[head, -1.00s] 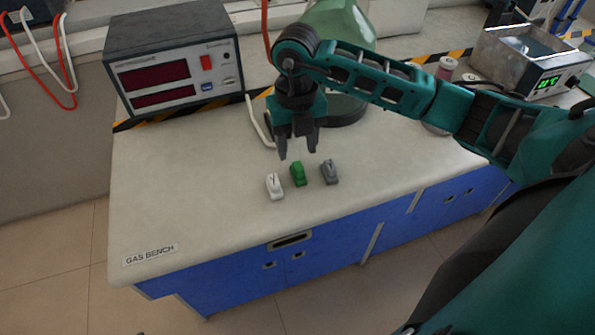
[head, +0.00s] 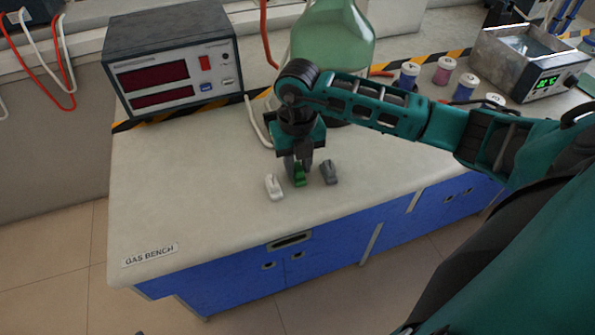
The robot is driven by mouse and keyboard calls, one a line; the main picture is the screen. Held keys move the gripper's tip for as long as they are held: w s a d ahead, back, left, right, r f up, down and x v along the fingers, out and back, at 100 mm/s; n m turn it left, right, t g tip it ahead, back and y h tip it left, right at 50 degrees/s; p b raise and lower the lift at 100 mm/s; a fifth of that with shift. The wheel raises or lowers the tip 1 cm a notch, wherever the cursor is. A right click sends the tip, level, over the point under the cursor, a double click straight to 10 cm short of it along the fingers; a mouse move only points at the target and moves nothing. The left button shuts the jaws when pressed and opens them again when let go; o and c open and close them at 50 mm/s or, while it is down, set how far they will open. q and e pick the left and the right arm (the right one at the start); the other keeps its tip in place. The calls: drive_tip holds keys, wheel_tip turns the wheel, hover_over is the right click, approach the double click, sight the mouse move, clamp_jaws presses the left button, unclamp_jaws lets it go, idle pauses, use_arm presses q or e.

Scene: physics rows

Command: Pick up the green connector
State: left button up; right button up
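The green connector (head: 300,180) lies on the bench between a white connector (head: 273,187) on its left and a grey connector (head: 329,173) on its right. My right gripper (head: 298,171) points down over the green connector. Its dark fingers hide the upper part of the connector. The fingers look apart, one at each side of it, but I cannot tell whether they touch it. My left gripper is not in view.
The bench (head: 180,200) is clear to the left and in front. Behind stand a meter box (head: 172,60), a large green glass flask (head: 335,40), several small bottles (head: 443,70) and a metal bath with a display (head: 525,60).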

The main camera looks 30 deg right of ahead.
clamp_jaws()
drive_tip(key=shift+r, duration=0.15)
